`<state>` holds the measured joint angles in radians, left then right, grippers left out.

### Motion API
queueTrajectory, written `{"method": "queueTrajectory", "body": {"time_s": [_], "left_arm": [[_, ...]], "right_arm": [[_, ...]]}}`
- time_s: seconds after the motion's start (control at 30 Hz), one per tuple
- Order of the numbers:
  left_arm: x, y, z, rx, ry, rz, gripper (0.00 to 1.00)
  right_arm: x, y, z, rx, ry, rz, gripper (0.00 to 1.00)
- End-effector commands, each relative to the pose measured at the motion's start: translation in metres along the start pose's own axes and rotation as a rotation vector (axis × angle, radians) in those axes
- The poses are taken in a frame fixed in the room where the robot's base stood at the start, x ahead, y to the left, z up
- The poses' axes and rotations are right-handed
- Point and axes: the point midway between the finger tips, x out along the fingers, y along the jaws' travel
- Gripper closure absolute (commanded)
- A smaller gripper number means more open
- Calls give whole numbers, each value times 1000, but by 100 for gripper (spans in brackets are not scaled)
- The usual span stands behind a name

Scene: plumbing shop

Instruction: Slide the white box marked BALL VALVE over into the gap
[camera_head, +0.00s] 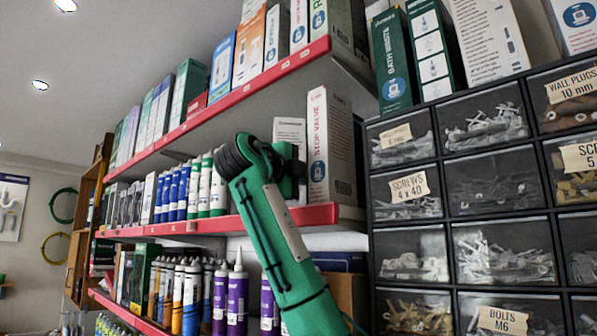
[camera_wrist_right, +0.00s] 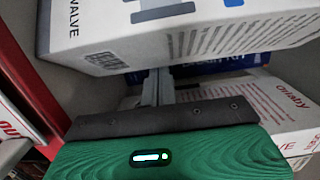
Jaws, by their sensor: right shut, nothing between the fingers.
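In the head view, a white box lettered STOP VALVE (camera_head: 319,150) stands upright near the right end of the middle red-edged shelf. Another white box (camera_head: 290,128) stands just left of it, partly hidden by my right arm. I cannot make out BALL VALVE on any box. My right gripper (camera_head: 296,168) is at the front of these boxes, its fingertips mostly hidden. In the right wrist view, a white box ending in VALVE (camera_wrist_right: 180,32) fills the top. My right gripper's fingers (camera_wrist_right: 158,87) are shut and empty close to it; contact cannot be told. My left gripper is not in view.
The red shelf edge (camera_head: 318,215) runs below my gripper, and the upper shelf (camera_head: 300,62) hangs above. A black drawer cabinet (camera_head: 460,200) stands close on the right. Green and white tubes (camera_head: 205,190) stand left. A white box with red print (camera_wrist_right: 285,100) lies beyond my fingers.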

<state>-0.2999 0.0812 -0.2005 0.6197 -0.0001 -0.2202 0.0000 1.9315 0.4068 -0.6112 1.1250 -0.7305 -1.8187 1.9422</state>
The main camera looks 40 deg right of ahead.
Motion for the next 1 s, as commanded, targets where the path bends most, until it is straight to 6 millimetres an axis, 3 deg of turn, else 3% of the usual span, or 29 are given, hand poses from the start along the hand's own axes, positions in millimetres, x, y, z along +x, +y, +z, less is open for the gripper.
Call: {"method": "queueTrajectory", "body": {"time_s": [0.37,0.7,1.0], "left_arm": [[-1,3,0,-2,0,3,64],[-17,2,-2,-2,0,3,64],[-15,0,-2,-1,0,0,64]], "right_arm": [[1,0,1,0,-1,0,100],[-11,-1,34,-2,-3,0,100],[-11,1,34,-1,-1,-1,100]]}}
